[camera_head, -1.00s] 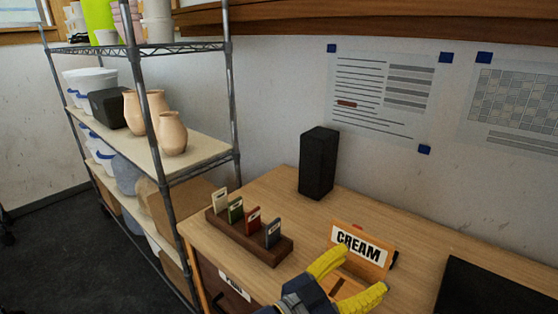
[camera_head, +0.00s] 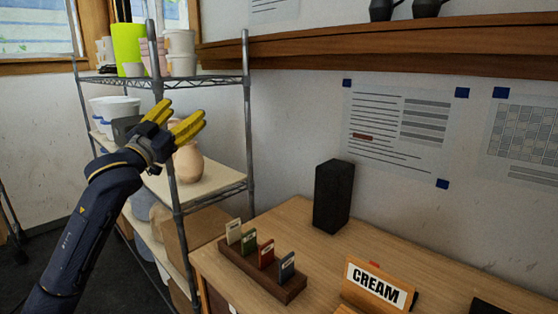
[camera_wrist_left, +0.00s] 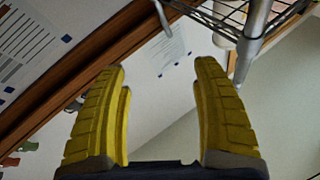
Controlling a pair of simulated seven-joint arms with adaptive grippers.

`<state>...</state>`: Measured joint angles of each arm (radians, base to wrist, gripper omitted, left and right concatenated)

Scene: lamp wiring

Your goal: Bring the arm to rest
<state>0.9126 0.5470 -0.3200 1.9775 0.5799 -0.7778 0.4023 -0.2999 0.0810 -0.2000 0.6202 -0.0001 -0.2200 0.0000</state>
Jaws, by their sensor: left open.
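My left gripper (camera_head: 178,128) is raised in front of the wire shelf rack at the left of the head view. Its yellow fingers are apart, with nothing between them. In the left wrist view the two yellow fingers (camera_wrist_left: 162,105) are also spread and empty, with wall and ceiling behind them. My right gripper is in neither view.
The metal rack (camera_head: 248,120) holds pots and tubs close behind my left gripper. The wooden table (camera_head: 290,222) carries a black box (camera_head: 333,196), a card holder (camera_head: 262,275) and a CREAM sign (camera_head: 375,283). A wooden wall shelf (camera_head: 400,45) runs along the top.

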